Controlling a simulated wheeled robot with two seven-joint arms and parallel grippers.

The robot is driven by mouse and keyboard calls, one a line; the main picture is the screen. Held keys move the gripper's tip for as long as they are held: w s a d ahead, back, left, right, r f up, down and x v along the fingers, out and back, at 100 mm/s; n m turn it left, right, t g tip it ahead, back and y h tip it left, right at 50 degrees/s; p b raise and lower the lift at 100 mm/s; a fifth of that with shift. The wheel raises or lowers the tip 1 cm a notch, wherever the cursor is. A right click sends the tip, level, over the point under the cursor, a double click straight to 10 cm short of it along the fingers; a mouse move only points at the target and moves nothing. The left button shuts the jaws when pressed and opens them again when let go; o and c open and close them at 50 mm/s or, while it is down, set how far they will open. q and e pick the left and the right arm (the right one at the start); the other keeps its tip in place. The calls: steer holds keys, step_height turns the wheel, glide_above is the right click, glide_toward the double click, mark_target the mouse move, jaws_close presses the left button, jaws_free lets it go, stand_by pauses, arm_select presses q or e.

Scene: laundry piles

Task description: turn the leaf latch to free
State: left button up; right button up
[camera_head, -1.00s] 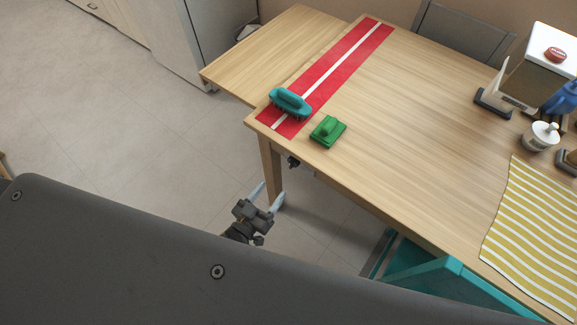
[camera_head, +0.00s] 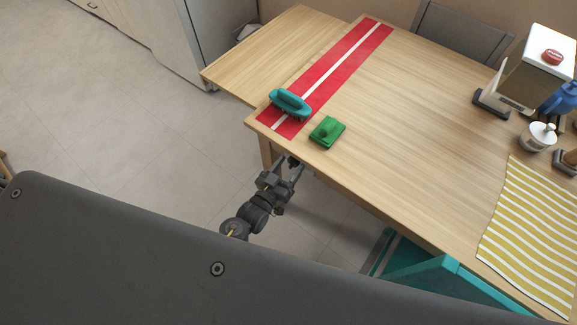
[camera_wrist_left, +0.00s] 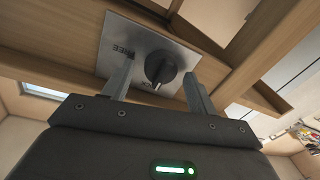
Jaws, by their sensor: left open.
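The leaf latch is a black knob (camera_wrist_left: 160,68) on a metal plate (camera_wrist_left: 135,35) under the table edge. "FREE" is printed on the plate to the upper left of the knob; lettering below the knob looks like "LOCK", partly hidden. The knob's pale mark seems to point down toward that lower lettering. My left gripper (camera_wrist_left: 160,90) is open, with one finger on each side of the knob and gaps showing. In the head view my left gripper (camera_head: 289,169) is just below the table's front left edge. My right gripper is not in view.
The wooden table (camera_head: 420,110) has a red runner (camera_head: 345,60), a teal brush (camera_head: 290,104) and a green block-like item (camera_head: 327,132) near the corner above the gripper. A striped cloth (camera_head: 530,240) lies at right. A teal object (camera_head: 440,275) stands below the front edge.

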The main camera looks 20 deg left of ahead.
arm_select(q)
steer(key=shift+c, duration=0.5)
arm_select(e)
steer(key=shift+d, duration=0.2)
arm_select(q)
steer(key=c, duration=0.9)
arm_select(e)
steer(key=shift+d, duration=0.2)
